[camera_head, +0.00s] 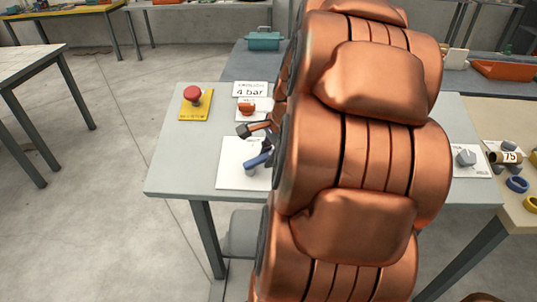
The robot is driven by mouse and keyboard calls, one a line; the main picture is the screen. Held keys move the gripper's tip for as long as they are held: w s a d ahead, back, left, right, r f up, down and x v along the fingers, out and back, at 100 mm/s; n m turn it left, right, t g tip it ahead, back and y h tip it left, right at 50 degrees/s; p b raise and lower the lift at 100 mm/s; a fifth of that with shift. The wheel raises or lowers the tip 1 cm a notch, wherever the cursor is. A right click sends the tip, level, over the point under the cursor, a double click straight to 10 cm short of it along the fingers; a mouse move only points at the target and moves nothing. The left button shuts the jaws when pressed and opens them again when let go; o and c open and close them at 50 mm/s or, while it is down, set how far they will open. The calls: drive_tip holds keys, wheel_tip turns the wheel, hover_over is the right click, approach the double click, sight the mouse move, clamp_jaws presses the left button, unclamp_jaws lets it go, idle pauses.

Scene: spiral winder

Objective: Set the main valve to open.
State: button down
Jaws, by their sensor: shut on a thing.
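A blue lever handle (258,160) shows above a white plate (232,172) on the grey table; I take it for the main valve. My gripper (266,149) shows only as a dark bit at the left edge of my copper arm, right at the lever. It is shut on the lever as far as I can see. My arm hides most of the gripper, the right part of the plate and the valve body. I cannot read any label on the plate.
On the grey table (180,170) are a red mushroom button (193,95) on a yellow plate, an orange knob (247,108) by a "4 bar" sign (250,90), and a dark-headed, orange-shafted thing (245,130). A grey knob (465,157) sits on the right.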

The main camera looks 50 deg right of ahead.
drive_tip(key=c, duration=1)
unclamp_jaws()
drive_tip(key=shift+c, duration=0.2)
drive_tip(key=v, duration=1.2)
